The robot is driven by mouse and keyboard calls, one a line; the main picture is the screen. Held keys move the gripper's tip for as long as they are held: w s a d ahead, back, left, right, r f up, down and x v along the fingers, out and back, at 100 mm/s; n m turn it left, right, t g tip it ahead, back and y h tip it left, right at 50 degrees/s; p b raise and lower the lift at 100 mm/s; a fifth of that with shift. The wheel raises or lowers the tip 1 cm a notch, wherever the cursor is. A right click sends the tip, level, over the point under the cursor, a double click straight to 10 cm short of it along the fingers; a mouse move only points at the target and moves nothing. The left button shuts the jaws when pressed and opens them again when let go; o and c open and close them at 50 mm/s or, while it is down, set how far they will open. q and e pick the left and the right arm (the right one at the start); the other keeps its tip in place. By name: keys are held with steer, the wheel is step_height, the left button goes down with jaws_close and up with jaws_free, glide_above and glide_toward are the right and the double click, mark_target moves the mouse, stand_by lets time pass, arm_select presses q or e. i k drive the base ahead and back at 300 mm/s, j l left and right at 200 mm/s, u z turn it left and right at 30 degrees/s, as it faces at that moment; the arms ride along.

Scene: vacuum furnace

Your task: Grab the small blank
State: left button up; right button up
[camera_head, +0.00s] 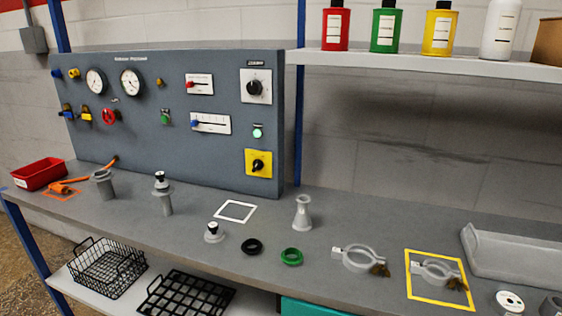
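Several grey fittings stand on the bench (330,262); I cannot tell for sure which one is the small blank. A low grey disc with a dark-topped knob (214,234) sits at the front middle. A taller grey fitting with a black-topped knob (163,190) stands upright further left. A wide grey flanged stub (104,184) stands left of it. Neither of my grippers shows in the head view.
A black ring (252,246), green ring (291,256), conical fitting (302,213) and two clamps (359,258) (437,272) lie on the bench. A control panel (180,125) stands behind. A red bin (39,173) is left, a grey tray (520,258) right. The white-outlined square (219,212) is empty.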

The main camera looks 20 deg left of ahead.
mark_target(162, 184)
steer(key=u, duration=1.4)
steer(key=i+j, duration=0.15)
steer(key=j+u, duration=0.05)
steer(key=j, duration=0.05)
